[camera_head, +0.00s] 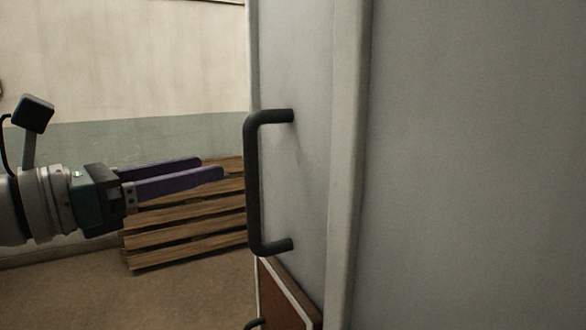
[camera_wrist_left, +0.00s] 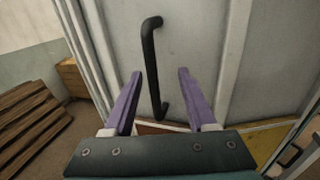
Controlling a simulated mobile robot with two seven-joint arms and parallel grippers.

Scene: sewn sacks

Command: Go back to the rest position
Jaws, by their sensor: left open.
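My left gripper (camera_head: 212,168) comes in from the left in the head view, with two purple fingers pointing right toward a black bar handle (camera_head: 253,185). The fingertips stop a little short of the handle in that view. In the left wrist view the left gripper (camera_wrist_left: 158,75) is open, and the handle (camera_wrist_left: 151,60) appears between and beyond its fingers. No object is held between the fingers. The handle is fixed upright on a grey door or panel (camera_head: 450,170). My right gripper is not in view.
The large grey panel fills the right half of the head view. A stack of wooden slats (camera_head: 190,220), like a pallet, stands against the wall (camera_head: 120,60) behind my left gripper. A brown panel (camera_head: 283,300) shows below the handle. Brown floor (camera_head: 180,300) is clear at lower left.

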